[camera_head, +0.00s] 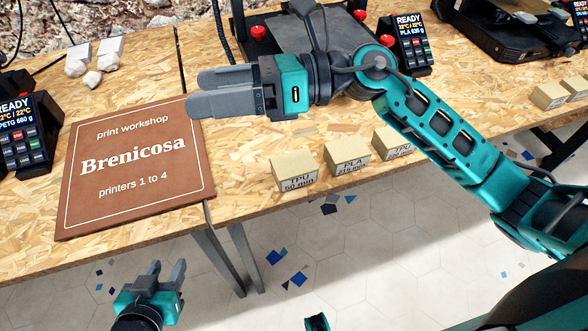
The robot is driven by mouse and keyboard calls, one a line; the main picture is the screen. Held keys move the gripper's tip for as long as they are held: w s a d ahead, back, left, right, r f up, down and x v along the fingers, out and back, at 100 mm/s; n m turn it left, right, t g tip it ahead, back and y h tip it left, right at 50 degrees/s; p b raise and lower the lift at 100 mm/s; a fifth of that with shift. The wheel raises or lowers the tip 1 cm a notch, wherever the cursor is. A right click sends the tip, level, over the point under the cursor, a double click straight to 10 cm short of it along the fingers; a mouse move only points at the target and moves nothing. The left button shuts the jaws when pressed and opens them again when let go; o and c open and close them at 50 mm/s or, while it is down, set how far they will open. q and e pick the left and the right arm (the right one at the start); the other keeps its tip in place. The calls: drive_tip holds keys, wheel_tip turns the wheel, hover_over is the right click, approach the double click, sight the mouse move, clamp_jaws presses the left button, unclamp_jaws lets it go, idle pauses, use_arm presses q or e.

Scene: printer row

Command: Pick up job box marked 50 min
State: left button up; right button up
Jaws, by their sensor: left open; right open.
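Three small cardboard-coloured job boxes sit in a row near the table's front edge. The leftmost box (294,172) is marked TPU and what looks like 50 min. The middle box (347,155) is marked PLA, 215 min. The right box (391,141) is marked TPU, and my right arm partly covers it. My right gripper (193,90) is open and empty, above the table, up and left of the leftmost box, fingers pointing left. My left gripper (166,267) is open and empty, low in front of the table edge, below the sign.
A brown Brenicosa sign (135,165) lies on the chipboard table (245,150) left of the boxes. Printers and display units (411,45) stand behind. More boxes (550,95) sit at far right. White lumps (92,78) lie at back left.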

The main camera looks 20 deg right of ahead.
drive_tip(key=d+f+n+g+h, duration=0.2)
drive_tip(key=d+f+n+h, duration=0.2)
drive_tip(key=f+h, duration=0.15)
drive_tip(key=n+g+h, duration=0.1)
drive_tip(key=n+h, duration=0.2)
drive_tip(key=h, duration=0.5)
approach(295, 163)
drive_tip(key=shift+m, duration=0.3)
drive_tip(key=x, duration=1)
drive_tip(key=shift+a+f+b, duration=0.1)
drive_tip(key=shift+f+b, duration=0.2)
drive_tip(key=shift+b, duration=0.05)
drive_tip(key=shift+c, duration=0.2)
drive_tip(key=c, duration=1.1)
